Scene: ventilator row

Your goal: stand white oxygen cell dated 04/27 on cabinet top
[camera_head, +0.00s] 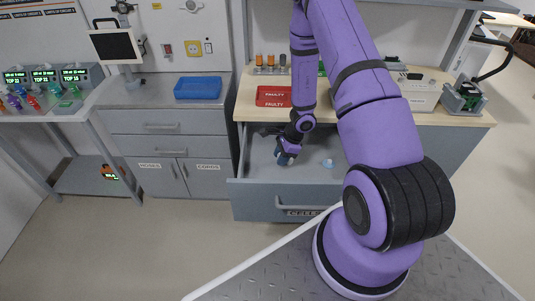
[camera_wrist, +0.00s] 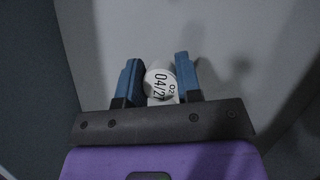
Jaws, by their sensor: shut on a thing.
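A white oxygen cell (camera_wrist: 160,84) stands between the two blue fingers of my gripper (camera_wrist: 158,80) in the wrist view. Its round top reads "O2" and "04/2", with the last part of the date cut off by the gripper body. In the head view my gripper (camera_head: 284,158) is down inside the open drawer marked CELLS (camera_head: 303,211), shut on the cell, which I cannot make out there. The grey cabinet top (camera_head: 160,95) is to the left, above doors marked HOSES and CORDS.
A pale round object (camera_head: 328,163) lies in the drawer right of my gripper. A blue tray (camera_head: 198,88) and a monitor (camera_head: 116,45) are on the cabinet top. A red FAULTY tray (camera_head: 273,96) and a white device (camera_head: 418,91) are on the wooden bench.

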